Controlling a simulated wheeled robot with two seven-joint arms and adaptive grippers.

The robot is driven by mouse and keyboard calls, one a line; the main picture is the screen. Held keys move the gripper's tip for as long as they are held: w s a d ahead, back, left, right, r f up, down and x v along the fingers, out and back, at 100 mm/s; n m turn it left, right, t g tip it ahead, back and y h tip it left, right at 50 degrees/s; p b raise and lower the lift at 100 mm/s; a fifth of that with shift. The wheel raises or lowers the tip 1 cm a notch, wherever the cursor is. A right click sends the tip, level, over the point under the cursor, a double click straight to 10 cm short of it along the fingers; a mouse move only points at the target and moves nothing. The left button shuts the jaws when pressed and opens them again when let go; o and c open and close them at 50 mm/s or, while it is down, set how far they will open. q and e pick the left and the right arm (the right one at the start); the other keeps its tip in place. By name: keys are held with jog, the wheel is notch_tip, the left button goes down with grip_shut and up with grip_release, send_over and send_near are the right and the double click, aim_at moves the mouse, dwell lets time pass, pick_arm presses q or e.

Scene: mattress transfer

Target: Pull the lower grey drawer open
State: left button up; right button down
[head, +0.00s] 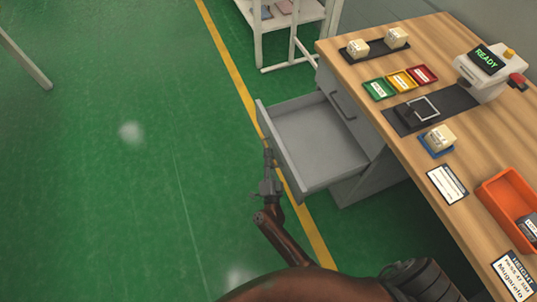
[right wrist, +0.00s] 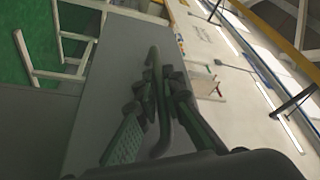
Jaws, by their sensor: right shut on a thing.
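The lower grey drawer (head: 318,150) stands well open from the grey cabinet under the wooden table, and its empty inside shows. Above it, the upper drawer (head: 340,92) is closed, with a dark handle on its front. My right gripper (head: 268,170) is at the outer side of the open drawer's front panel. In the right wrist view its fingers (right wrist: 160,100) are shut around the drawer's dark bar handle (right wrist: 156,62). The handle is hard to see in the head view. My left gripper is out of view.
The wooden table (head: 400,150) carries green, yellow and red trays (head: 400,80), pale blocks (head: 397,37), a device reading READY (head: 487,60) and an orange bin (head: 510,197). A white shelf stand (head: 290,22) is behind. Green floor left of the drawer is clear.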

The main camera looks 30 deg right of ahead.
jog(key=c, duration=2.3)
grip_release()
jog(key=shift+f, duration=0.1)
jog(key=shift+s, duration=0.1)
